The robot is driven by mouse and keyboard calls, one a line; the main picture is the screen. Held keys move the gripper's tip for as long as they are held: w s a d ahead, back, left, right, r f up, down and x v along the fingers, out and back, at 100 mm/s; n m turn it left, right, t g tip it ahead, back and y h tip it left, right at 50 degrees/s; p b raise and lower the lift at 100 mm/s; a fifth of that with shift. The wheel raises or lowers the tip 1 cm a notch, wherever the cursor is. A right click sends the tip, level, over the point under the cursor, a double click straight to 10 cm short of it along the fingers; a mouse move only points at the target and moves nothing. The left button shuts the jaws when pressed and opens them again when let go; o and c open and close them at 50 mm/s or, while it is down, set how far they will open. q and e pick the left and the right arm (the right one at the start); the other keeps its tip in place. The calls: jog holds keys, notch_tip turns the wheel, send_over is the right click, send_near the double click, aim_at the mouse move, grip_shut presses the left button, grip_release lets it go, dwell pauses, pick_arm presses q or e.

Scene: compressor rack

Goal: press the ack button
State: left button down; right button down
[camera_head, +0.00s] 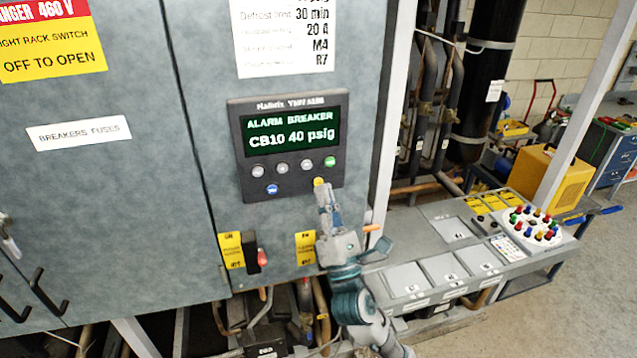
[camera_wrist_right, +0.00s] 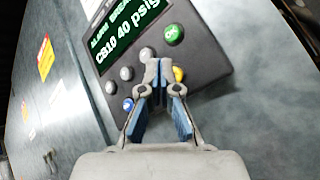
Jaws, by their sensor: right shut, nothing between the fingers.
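The controller panel (camera_head: 290,150) is on the cabinet door, its green screen reading "ALARM BREAKER CB10 40 psig". Below the screen are a row of grey buttons, a green button (camera_head: 330,161), a blue button (camera_head: 271,188) and a yellow button (camera_head: 318,182). No ack label is legible. My right gripper (camera_head: 324,190) is shut and empty, its fingertips at the yellow button in the head view. In the right wrist view the fingertips (camera_wrist_right: 158,68) are just left of the yellow button (camera_wrist_right: 178,74); contact cannot be told. My left gripper is out of view.
A red-handled switch (camera_head: 262,257) with yellow labels is below the panel. A low grey bench (camera_head: 440,262) with a round board of coloured knobs (camera_head: 535,227) stands to the right. Pipes run behind it.

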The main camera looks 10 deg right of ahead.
jog(key=shift+w, duration=0.1)
dwell(0.5)
jog(key=shift+w+r, duration=0.1)
jog(key=shift+w, duration=0.15)
jog(key=shift+w, duration=0.4)
dwell(0.8)
jog(key=shift+s+p, duration=0.4)
jog(key=shift+s, duration=0.4)
